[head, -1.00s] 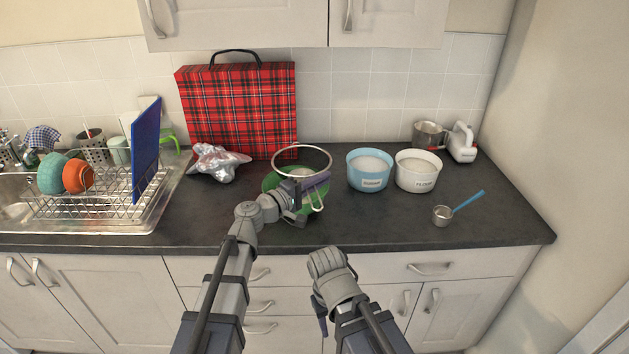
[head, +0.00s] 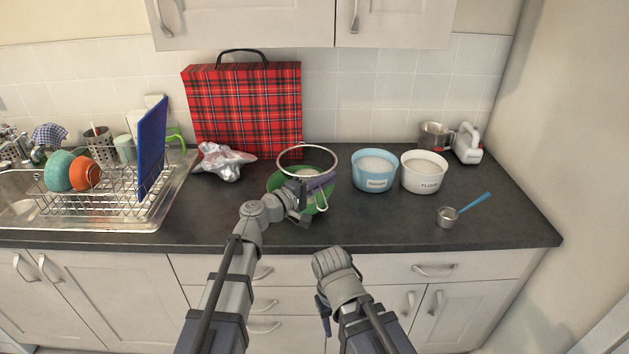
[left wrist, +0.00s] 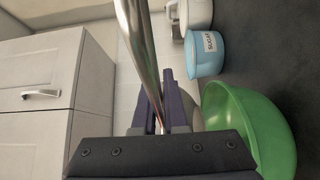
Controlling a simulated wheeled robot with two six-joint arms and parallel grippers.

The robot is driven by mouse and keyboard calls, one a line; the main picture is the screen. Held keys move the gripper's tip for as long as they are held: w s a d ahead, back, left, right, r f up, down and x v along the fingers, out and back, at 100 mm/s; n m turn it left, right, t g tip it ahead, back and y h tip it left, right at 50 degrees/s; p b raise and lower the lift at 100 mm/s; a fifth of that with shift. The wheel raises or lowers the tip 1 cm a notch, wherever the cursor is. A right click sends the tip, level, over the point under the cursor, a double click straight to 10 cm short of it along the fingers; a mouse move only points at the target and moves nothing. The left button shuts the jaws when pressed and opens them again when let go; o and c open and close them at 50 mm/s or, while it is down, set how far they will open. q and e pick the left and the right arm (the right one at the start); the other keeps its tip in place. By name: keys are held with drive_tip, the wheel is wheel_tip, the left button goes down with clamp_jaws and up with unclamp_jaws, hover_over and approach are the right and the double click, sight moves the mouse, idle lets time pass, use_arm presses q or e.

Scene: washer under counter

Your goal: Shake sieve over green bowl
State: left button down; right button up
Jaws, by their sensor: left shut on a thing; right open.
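The sieve shows as a round metal rim (head: 307,146) above the back part of the green bowl (head: 325,199) on the counter. My left gripper (head: 310,192) is shut on the sieve's handle and holds it over the bowl. In the left wrist view the metal handle (left wrist: 138,40) runs up from between the dark fingers (left wrist: 167,98), with the green bowl (left wrist: 262,118) to the right. The sieve's contents cannot be made out clearly. My right gripper (head: 323,312) is low in front of the counter, mostly hidden behind its own wrist, away from the bowl.
A blue sugar bowl (head: 374,182) and a white flour bowl (head: 424,183) stand right of the green bowl. A measuring cup (head: 447,217) lies farther right. A crumpled silver bag (head: 222,162) and a plaid bag (head: 246,110) are behind left.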

use_arm(q)
drive_tip(key=shift+a, duration=2.25)
drive_tip(key=shift+d, duration=1.15)
idle(1.8)
drive_tip(key=shift+r, duration=0.1)
wheel_tip(320, 180, up, 4)
drive_tip(key=p, duration=0.4)
drive_tip(key=shift+d, duration=0.1)
idle(0.3)
